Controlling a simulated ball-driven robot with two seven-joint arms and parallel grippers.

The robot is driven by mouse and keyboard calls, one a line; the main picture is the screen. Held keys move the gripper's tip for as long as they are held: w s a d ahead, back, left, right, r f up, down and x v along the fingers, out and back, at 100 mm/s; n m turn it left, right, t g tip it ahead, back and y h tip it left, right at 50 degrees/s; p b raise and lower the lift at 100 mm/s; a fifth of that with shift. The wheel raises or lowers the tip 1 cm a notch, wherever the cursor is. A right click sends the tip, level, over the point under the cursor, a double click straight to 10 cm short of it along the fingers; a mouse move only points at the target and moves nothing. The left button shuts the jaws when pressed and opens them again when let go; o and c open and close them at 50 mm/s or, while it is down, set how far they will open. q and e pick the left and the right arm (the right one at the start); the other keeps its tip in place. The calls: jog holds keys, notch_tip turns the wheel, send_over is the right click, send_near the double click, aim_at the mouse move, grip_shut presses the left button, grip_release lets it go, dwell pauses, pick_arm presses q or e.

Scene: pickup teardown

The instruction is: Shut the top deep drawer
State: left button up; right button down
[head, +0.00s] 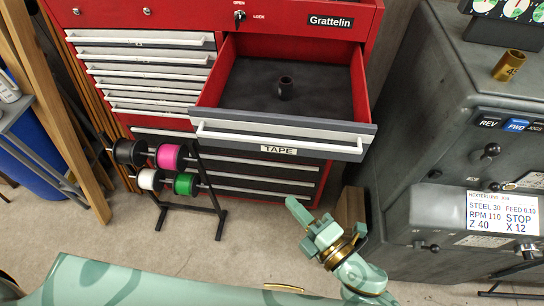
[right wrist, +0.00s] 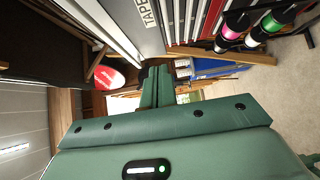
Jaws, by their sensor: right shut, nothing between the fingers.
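The top deep drawer (head: 285,134), labelled TAPE, is pulled well out of the red tool cabinet (head: 300,18). It has a grey front with a long white handle and a dark lining. In the right wrist view the shut fingers (right wrist: 158,88) point ahead, and the TAPE drawer front (right wrist: 146,28) shows at the top. My left gripper is out of view.
A rack with several coloured spools (head: 187,183) stands in front of the cabinet at left. A grey machine (head: 405,130) stands close on the right. Wooden planks (head: 62,110) and a blue bin (head: 38,150) are at far left. The floor (head: 235,245) between is clear.

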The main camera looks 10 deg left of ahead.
aim_at(262, 151)
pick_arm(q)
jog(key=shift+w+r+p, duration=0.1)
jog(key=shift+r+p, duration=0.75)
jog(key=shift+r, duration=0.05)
pick_arm(e)
jog(key=shift+w+d+x, duration=0.35)
jog(key=shift+x, duration=1.75)
jog(key=shift+w+d+x, duration=0.35)
jog(key=shift+x, duration=1.7)
jog(key=shift+w+d+x, duration=0.35)
jog(key=shift+w+x, duration=0.05)
jog(key=shift+x, duration=1.7)
jog(key=shift+f, duration=0.15)
jog(key=shift+w, duration=0.1)
